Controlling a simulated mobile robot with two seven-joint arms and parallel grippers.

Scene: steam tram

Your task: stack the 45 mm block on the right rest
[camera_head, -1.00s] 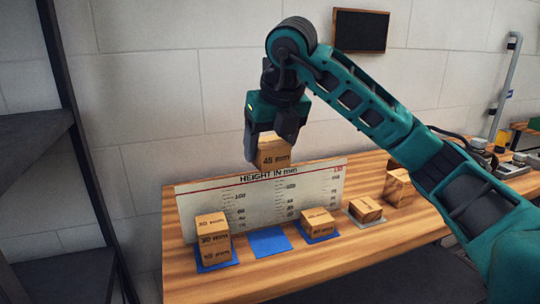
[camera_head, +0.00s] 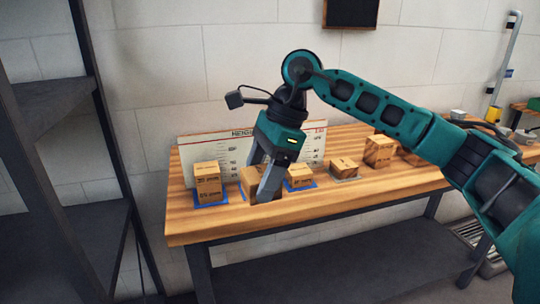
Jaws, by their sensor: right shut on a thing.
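My right gripper (camera_head: 260,180) points down in front of the height board and is shut on the 45 mm block (camera_head: 247,178), a brown box partly hidden by a finger. The block is low, near the tabletop, between the left stack and the right rest. I cannot tell whether it touches anything beneath it. The right rest (camera_head: 307,186), a blue mat, carries one brown block (camera_head: 299,173) just right of the gripper. My left gripper is not in view.
A stack of two brown blocks (camera_head: 208,182) stands on the left blue mat (camera_head: 203,204). A block (camera_head: 344,165) on a grey mat and larger boxes (camera_head: 380,150) stand to the right. The height board (camera_head: 210,147) stands behind. The wooden table's (camera_head: 350,197) front strip is clear.

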